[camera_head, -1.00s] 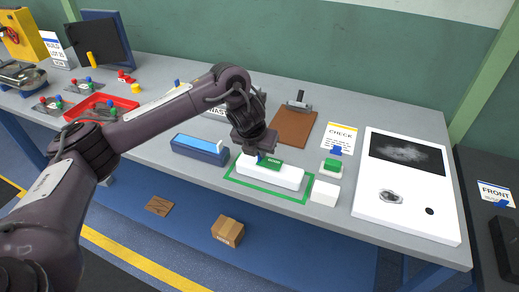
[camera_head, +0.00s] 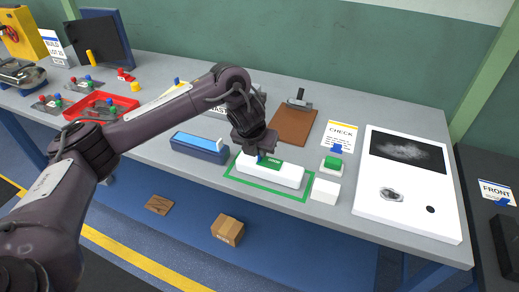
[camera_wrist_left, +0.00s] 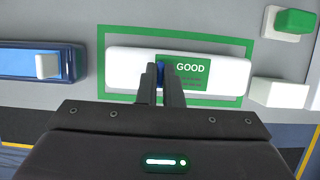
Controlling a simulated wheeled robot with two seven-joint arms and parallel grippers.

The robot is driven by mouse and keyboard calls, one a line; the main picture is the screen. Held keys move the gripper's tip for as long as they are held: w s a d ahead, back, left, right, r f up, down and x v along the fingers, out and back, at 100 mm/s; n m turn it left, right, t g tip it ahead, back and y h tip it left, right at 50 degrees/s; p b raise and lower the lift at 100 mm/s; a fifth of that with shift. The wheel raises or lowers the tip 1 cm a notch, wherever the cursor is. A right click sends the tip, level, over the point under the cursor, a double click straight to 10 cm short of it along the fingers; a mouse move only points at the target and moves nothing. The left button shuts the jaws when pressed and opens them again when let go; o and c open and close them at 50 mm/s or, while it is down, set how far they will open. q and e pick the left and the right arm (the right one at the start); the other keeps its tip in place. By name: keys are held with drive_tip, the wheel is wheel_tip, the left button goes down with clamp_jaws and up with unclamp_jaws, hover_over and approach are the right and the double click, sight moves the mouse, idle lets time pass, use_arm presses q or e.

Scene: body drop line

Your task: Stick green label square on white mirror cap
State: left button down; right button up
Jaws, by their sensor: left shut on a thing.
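The white mirror cap (camera_head: 290,180) lies inside a green outline on the table. The green label (camera_head: 273,163) reads "GOOD" in the left wrist view (camera_wrist_left: 195,70), where it lies over the right-middle part of the cap (camera_wrist_left: 228,75), roughly in line with it. My left gripper (camera_head: 257,158) points down at the cap, its fingers (camera_wrist_left: 164,75) shut on a small blue piece at the label's left edge. The label looks level with or very close to the cap's top; I cannot tell whether it touches. My right gripper is not in view.
A blue dispenser (camera_head: 200,147) stands left of the cap. A white block (camera_head: 325,191) and a green-topped white block (camera_head: 332,165) stand to its right. A large white panel (camera_head: 408,180) lies further right, and a brown clipboard (camera_head: 294,127) behind.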

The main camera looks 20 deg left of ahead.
use_arm(q)
drive_tip(key=shift+f, duration=0.2)
drive_tip(key=c, duration=1.5)
unclamp_jaws()
drive_tip(key=shift+r, duration=0.1)
drive_tip(key=shift+r+p, duration=2.75)
drive_tip(key=shift+r, duration=0.75)
drive_tip(key=shift+f, duration=0.1)
